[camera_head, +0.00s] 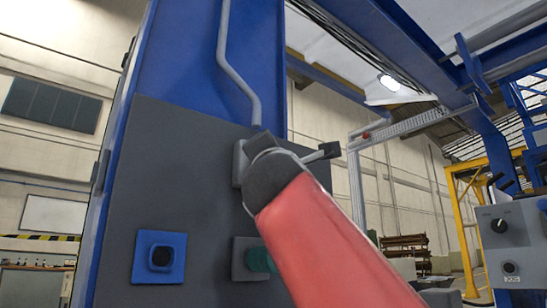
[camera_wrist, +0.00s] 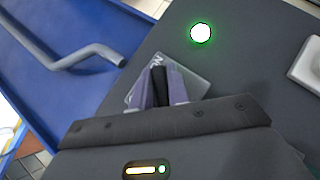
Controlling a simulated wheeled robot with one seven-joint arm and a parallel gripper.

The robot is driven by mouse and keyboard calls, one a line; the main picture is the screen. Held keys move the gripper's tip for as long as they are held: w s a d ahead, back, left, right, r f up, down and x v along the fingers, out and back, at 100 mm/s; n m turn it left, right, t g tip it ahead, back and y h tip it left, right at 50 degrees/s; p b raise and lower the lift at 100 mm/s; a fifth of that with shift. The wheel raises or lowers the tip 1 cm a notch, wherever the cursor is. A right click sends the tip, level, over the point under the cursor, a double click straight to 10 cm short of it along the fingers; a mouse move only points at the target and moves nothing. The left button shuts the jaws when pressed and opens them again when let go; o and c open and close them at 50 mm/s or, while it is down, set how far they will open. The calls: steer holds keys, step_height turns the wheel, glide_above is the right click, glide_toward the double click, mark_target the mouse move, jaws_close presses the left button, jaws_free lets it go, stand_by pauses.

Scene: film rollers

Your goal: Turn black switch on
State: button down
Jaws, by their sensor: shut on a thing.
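The black switch (camera_wrist: 158,88) shows in the wrist view as a narrow dark handle on a light grey plate (camera_wrist: 194,84) with partly covered lettering. My gripper (camera_wrist: 159,76) has its two purple-grey fingers on either side of the handle and is shut on it. The fingers and the dark gripper body hide much of the plate and the handle's base. In the head view my red arm reaches up to the dark grey panel, and its dark end hides the switch. I cannot read the switch's position.
A round light (camera_wrist: 200,33) glows white-green on the panel. A pale box (camera_wrist: 306,62) sits at the right edge. A grey pipe (camera_head: 238,75) runs down the blue column. A blue box with a black button (camera_head: 161,257) and a teal button (camera_head: 260,260) are lower on the panel.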

steer(key=c, duration=1.4)
jaws_free()
steer(key=shift+o, duration=0.2)
steer(key=b+v, duration=0.3)
steer(key=v, duration=0.4)
steer(key=shift+s+f+b, duration=0.2)
steer(key=shift+s+b, duration=0.15)
steer(key=shift+s, duration=0.1)
